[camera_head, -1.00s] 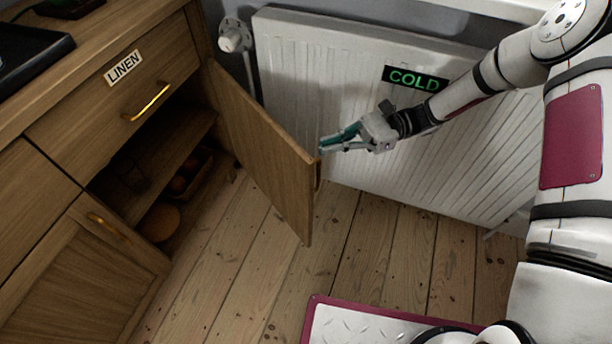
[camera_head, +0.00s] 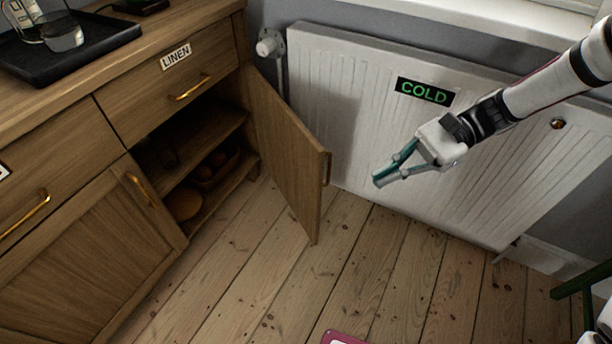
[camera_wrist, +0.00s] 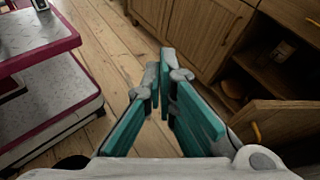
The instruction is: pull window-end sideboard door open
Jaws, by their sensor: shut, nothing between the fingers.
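The wooden sideboard's window-end door (camera_head: 287,148) stands wide open, swung out toward the radiator. Its small brass handle (camera_head: 327,169) is on the free edge. The door also shows at the lower right of the wrist view (camera_wrist: 285,120). My gripper (camera_head: 378,182) is shut and empty. It is in front of the radiator, to the right of the door's free edge and apart from it. The open compartment (camera_head: 195,165) shows a shelf, with a basket of round things (camera_head: 215,168) and a round brown item (camera_head: 184,204) low inside.
A white radiator (camera_head: 350,100) with a COLD sign (camera_head: 424,92) stands close behind the door and my gripper. A drawer labelled LINEN (camera_head: 180,85) is above the compartment. A dark tray (camera_head: 75,42) sits on top.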

